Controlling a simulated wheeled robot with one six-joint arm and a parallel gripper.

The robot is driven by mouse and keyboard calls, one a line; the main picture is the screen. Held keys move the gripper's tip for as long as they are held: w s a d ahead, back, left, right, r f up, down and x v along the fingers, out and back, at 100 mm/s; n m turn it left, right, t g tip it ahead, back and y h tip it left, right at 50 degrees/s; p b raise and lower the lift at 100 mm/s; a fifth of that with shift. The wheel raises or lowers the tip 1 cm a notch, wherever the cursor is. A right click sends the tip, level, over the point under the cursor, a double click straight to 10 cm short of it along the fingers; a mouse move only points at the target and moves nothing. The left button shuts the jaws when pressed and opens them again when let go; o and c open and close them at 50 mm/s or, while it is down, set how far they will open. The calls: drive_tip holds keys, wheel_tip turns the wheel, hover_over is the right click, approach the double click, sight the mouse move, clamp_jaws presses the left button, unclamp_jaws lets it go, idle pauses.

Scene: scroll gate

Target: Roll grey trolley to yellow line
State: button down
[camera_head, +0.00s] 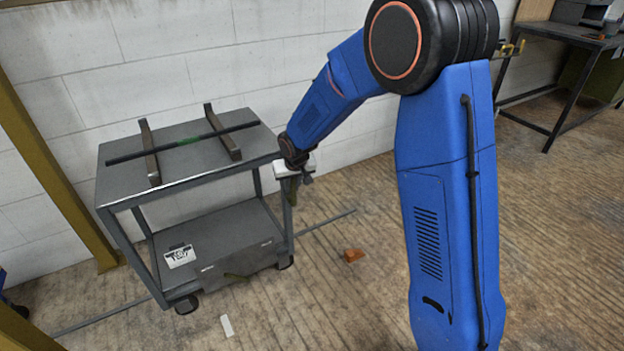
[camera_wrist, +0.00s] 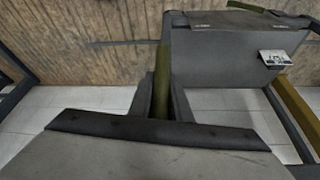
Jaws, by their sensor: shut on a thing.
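The grey trolley (camera_head: 255,140) stands on the wooden floor at the left, against the white wall, with two shelves and dark wheels. My gripper (camera_head: 295,178) is at its right front corner, just below the top shelf. In the wrist view my gripper's fingers (camera_wrist: 163,100) are shut on an olive upright bar (camera_wrist: 162,62), which looks like part of the trolley. The trolley's lower part also shows in the wrist view (camera_wrist: 225,62). I cannot make out a yellow line on the floor.
A dark rod (camera_head: 220,132) with a green band lies across two brackets on the trolley top. An ochre post (camera_head: 50,150) stands at the left. A thin grey strip (camera_head: 330,220) runs along the floor. A small orange-brown block (camera_head: 354,255) and white piece (camera_head: 227,325) lie there.

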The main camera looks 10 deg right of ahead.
drive_tip(key=s+a, duration=0.5)
drive_tip(key=a, duration=1)
drive_tip(key=s+a, duration=0.6)
drive_tip(key=a, duration=1)
drive_tip(key=s+a, duration=0.5)
drive_tip(key=a, duration=1)
drive_tip(key=shift+s+a, duration=0.15)
drive_tip(key=shift+s, duration=0.2)
drive_tip(key=shift+a+r, duration=0.1)
drive_tip(key=c, duration=1.6)
unclamp_jaws()
drive_tip(key=shift+c, duration=0.2)
drive_tip(key=shift+s, duration=0.1)
drive_tip(key=a+v, duration=0.1)
drive_tip(key=v, duration=1.6)
drive_tip(key=shift+d, duration=0.5)
drive_tip(key=shift+r, duration=0.1)
